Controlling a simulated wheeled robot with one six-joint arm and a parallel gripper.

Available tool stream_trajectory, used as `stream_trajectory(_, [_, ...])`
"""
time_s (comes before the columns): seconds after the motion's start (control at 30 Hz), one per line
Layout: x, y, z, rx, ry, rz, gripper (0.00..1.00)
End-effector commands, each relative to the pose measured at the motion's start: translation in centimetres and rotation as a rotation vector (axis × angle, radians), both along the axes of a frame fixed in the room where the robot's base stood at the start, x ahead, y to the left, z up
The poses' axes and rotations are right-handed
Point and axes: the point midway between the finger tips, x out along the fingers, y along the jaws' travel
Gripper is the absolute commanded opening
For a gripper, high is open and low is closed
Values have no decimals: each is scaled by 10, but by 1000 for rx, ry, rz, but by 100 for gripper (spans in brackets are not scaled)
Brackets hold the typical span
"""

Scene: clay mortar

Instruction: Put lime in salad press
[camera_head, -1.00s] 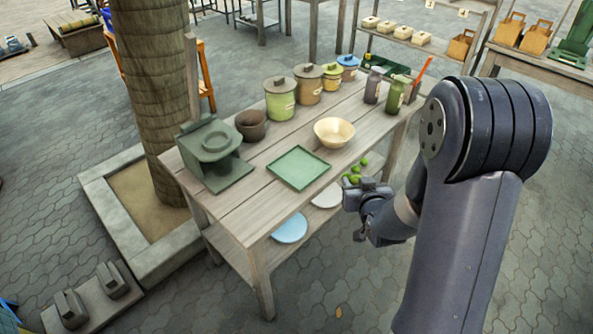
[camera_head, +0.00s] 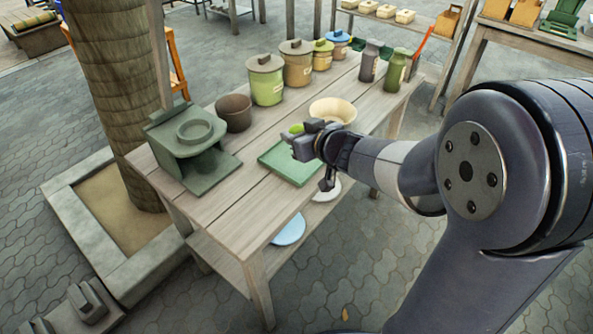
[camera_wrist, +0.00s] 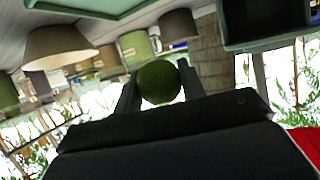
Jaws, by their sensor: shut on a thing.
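The green lime (camera_head: 296,128) is held between the fingers of my gripper (camera_head: 293,139), above the green square tray. In the wrist view, the lime (camera_wrist: 159,82) sits between the two finger ends of my gripper (camera_wrist: 160,88). The salad press, a dark green stand with a round ring on top (camera_head: 212,136) and an open front, stands at the left end of the wooden table. My gripper is to the right of it, apart from it. In the wrist view, a dark boxy shape at the top right may be the press.
The green tray (camera_head: 277,171) lies below my gripper. A cream bowl (camera_head: 345,108) stands behind it, partly hidden. A brown pot (camera_head: 235,115) and lidded jars (camera_head: 266,84) line the table's back. Bare planks (camera_head: 215,205) show in front of the press.

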Motion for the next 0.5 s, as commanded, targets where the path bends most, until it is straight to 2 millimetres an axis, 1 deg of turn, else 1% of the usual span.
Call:
stream_trajectory(0.1, [0,0,-1,0,0,0,16])
stream_trajectory(0.17, [0,0,-6,1,1,0,16])
stream_trajectory(0.3, [0,0,-29,2,3,0,16])
stream_trajectory(0.4, [0,0,-43,1,2,0,16])
stream_trajectory(0.5, [0,0,-51,1,1,0,16])
